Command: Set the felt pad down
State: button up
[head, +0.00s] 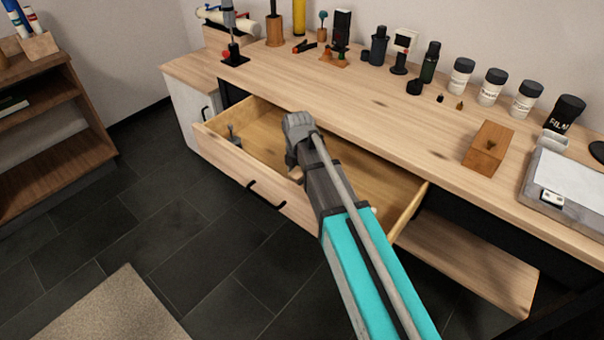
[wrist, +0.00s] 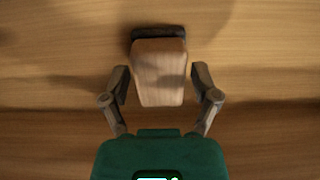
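The felt pad (wrist: 160,72) shows in the wrist view as a pale wooden block with a dark band along its far edge. In the head view my gripper (head: 295,158) is over the open drawer (head: 262,122), mostly hidden by my wrist and arm. Only a small tan patch shows beside it, and I cannot tell if that is the pad.
The wooden tabletop (head: 385,105) has bare room in the middle. Several labelled jars (head: 492,87) and dark bottles (head: 378,46) stand along its back. A wooden block (head: 488,146) and a light tray (head: 565,183) lie at the right. A small item (head: 233,137) sits at the drawer's left.

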aim_at(298, 171)
jog(key=shift+r, duration=0.2)
dwell(0.4)
notch_tip(298, 171, up, 12)
jog(key=p, duration=1.2)
dwell(0.8)
jog(key=s+d+m, duration=0.6)
jog(key=d+m, duration=0.4)
jog(key=m, duration=0.4)
jog(key=s+d+m, duration=0.7)
jog(key=d+m, duration=0.3)
jog(key=m, duration=0.4)
jog(key=shift+s+d, duration=0.25)
